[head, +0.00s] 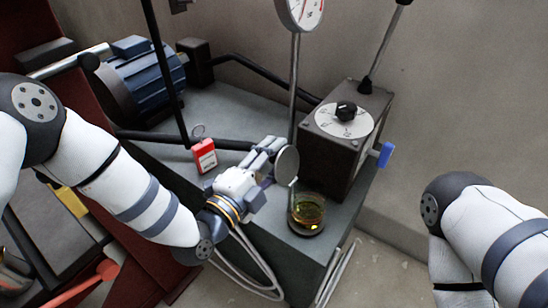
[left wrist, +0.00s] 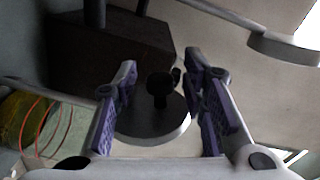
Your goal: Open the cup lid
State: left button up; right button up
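The glass cup (head: 307,213) holds amber liquid and stands near the front corner of the grey bench. Its round grey lid (head: 287,166) is tilted up, nearly upright, above the cup's left side; the cup's mouth shows uncovered. My left gripper (head: 268,158) is just left of the lid. In the left wrist view the lid (left wrist: 150,130) shows with its black knob (left wrist: 160,88) between the two fingers (left wrist: 162,85). The fingers are apart, with gaps beside the knob; contact is hard to tell. My right gripper is out of view; only its arm shows at the right.
A dark box (head: 345,135) with a white dial and blue lever stands behind the cup. A gauge (head: 299,12) on a thin post rises behind the lid. A red-and-white tag (head: 204,156) and a blue motor (head: 148,85) are at left. The bench's front edge is close to the cup.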

pick_arm(q)
jog(key=shift+c, duration=0.5)
grip_shut()
jog(key=shift+s+d+r+m+p, duration=0.2)
jog(key=shift+d+r+m+p, duration=0.15)
jog(key=shift+r+m+p, duration=0.55)
jog(key=shift+d+f+m+p, duration=0.15)
jog(key=shift+f+m+p, duration=0.1)
jog(key=shift+m+p, duration=0.2)
jog(key=shift+s+f, duration=0.1)
jog(key=shift+f, duration=0.05)
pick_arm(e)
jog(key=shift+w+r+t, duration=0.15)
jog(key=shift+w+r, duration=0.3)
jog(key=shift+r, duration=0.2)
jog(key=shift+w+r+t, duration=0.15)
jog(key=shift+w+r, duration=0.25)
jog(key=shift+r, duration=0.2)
pick_arm(q)
jog(key=shift+o, duration=0.5)
grip_release()
jog(key=shift+s, duration=0.1)
jog(key=v, duration=1.2)
